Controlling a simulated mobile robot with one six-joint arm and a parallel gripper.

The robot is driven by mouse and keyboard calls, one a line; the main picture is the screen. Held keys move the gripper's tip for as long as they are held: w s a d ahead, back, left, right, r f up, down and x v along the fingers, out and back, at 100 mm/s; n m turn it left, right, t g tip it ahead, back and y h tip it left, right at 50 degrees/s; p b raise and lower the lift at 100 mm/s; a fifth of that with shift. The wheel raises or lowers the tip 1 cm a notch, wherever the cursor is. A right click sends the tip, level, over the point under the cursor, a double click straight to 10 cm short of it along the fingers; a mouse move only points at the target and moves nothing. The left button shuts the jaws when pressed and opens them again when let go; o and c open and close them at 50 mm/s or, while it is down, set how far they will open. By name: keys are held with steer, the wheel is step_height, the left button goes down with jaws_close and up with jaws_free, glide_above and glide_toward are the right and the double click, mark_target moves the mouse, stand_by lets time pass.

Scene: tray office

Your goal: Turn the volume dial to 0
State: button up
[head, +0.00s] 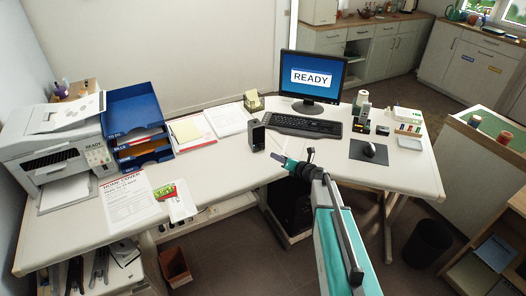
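A small dark upright box (251,134), which looks like a speaker, stands on the white desk (225,170) left of the keyboard. No volume dial can be made out on it; any dial is too small to tell or hidden, and no pointer or numbers are readable. My gripper (285,162) is over the front part of the desk, to the right of and nearer than the dark box. It appears apart from the box. Its fingers are too small to show whether they are open or shut.
The monitor (313,78) reads READY, with a keyboard (300,126) before it. A mouse (368,150) and small items stand right. Papers (188,131), a blue tray unit (137,105) and a printer (50,150) fill the left. The desk's middle front is clear.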

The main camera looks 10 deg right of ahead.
mark_target(260, 149)
steer(key=shift+p+x, duration=1.8)
steer(key=shift+x, duration=4.55)
steer(key=shift+c, duration=0.3)
jaws_close()
steer(key=shift+a, duration=0.35)
steer(key=shift+d, duration=0.35)
